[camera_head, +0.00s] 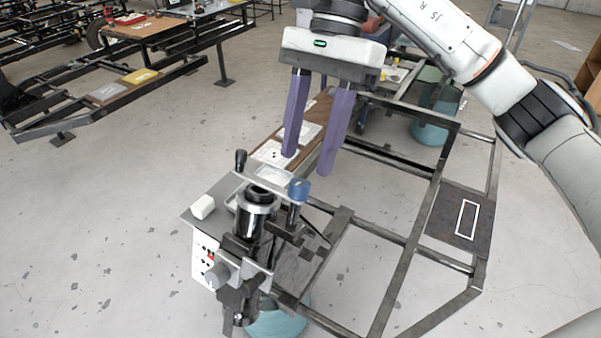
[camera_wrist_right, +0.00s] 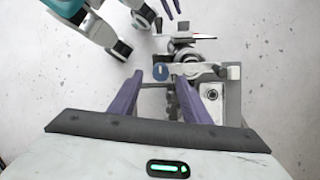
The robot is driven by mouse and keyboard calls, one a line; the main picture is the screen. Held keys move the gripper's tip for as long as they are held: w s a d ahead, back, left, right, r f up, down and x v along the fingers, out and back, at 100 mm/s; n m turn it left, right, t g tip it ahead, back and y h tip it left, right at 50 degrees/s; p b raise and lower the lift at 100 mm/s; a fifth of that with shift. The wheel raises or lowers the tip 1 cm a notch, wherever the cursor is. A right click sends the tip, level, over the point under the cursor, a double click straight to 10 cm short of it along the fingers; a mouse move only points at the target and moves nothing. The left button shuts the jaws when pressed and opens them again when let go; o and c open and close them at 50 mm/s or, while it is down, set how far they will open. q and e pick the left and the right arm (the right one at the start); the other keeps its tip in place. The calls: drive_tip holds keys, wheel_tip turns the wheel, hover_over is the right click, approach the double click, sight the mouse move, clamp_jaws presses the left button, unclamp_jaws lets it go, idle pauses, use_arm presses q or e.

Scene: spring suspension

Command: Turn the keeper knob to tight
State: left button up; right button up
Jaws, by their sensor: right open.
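A dark cylindrical spring fixture (camera_head: 250,220) stands clamped at the near left corner of the metal frame. A blue-topped knob (camera_head: 299,190) stands on its right side, and a grey round knob (camera_head: 217,275) sticks out of its white marked panel (camera_head: 203,255). I cannot tell which is the keeper knob. My right gripper (camera_head: 307,163) is open and empty, pointing down above the blue knob and apart from it. In the right wrist view, the blue knob (camera_wrist_right: 160,72) shows between the fingertips.
A black-knobbed lever (camera_head: 240,160) rises beside the fixture's top. A white block (camera_head: 203,207) lies on the plate at left. The metal frame (camera_head: 400,285) has open gaps to the right. Flat trays (camera_head: 272,152) lie behind.

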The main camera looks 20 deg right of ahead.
sight(301, 182)
drive_tip(key=x, duration=0.5)
drive_tip(key=shift+w, duration=0.1)
drive_tip(key=c, duration=1)
